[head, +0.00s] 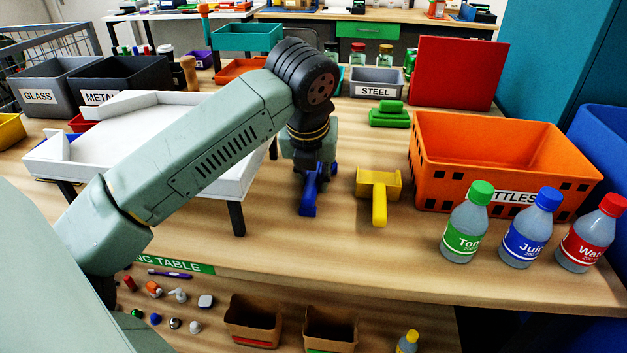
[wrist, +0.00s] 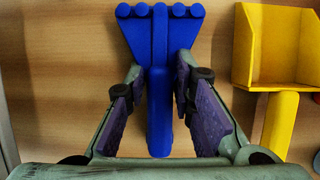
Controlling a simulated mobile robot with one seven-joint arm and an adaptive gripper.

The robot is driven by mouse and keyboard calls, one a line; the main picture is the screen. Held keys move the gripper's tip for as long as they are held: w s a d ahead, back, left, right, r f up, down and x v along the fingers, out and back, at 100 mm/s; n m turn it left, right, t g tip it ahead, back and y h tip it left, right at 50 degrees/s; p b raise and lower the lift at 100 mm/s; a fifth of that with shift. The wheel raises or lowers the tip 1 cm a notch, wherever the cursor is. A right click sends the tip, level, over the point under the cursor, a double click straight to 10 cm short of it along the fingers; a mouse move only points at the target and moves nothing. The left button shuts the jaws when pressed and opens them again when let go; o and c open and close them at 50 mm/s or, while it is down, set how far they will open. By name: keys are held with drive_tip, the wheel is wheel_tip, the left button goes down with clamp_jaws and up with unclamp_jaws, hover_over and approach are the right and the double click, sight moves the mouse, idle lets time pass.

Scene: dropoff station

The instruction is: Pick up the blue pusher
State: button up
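The blue pusher (head: 308,203) lies on the wooden table below my gripper (head: 314,170) in the head view. In the wrist view the pusher (wrist: 160,38) has its wide, ridged head at the top and its handle running down the middle. My gripper (wrist: 160,82) is open, with one purple-padded finger on each side of the handle. A gap shows between each finger and the handle. The lower end of the handle reaches toward the palm. The gripper hides part of the pusher in the head view.
A yellow scoop-like tool (head: 379,190) lies close to the right of the pusher. An orange crate (head: 450,190) and several bottles (head: 466,225) stand further right. A raised white tray (head: 110,165) is at left. The table front is clear.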

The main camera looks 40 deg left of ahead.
sight(314, 174)
clamp_jaws()
idle(0.3)
wheel_tip(314, 174, up, 10)
drive_tip(key=shift+r+b, duration=0.1)
drive_tip(key=shift+b, duration=0.55)
unclamp_jaws()
clamp_jaws()
